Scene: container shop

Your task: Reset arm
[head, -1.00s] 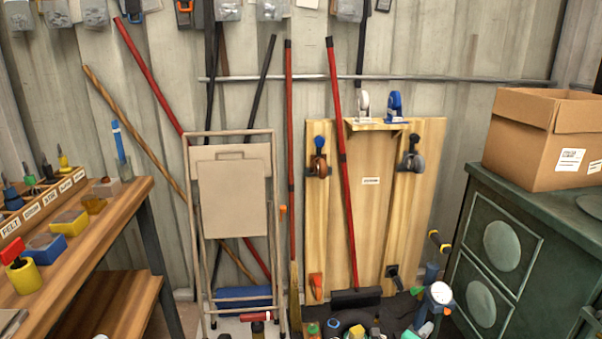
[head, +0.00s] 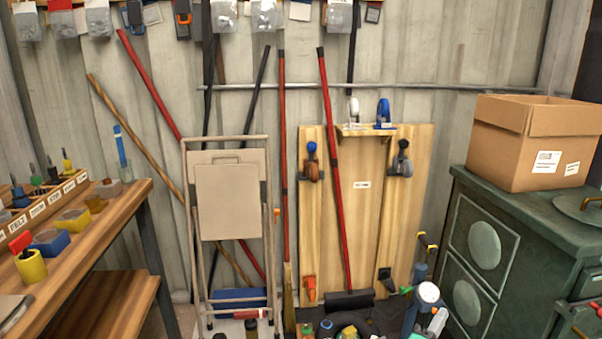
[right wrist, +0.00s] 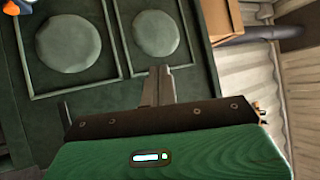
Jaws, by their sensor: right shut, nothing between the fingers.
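My right gripper (right wrist: 162,72) is shut and empty in the right wrist view, its grey fingers together beyond a dark bar and green housing. Behind the fingers is the dark green cabinet (right wrist: 102,15) with round raised discs; I see no clear contact. In the head view a green part with red bits at the lower right edge, in front of the cabinet (head: 505,208), looks like my right gripper (head: 583,314), cut off by the frame. My left gripper and arm are not in view.
An open cardboard box (head: 510,155) stands on the cabinet. A wooden bench (head: 125,205) is at left. A folded chair (head: 228,195), a wooden panel (head: 412,240) and long poles lean on the wall. Several small tools crowd the bottom centre.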

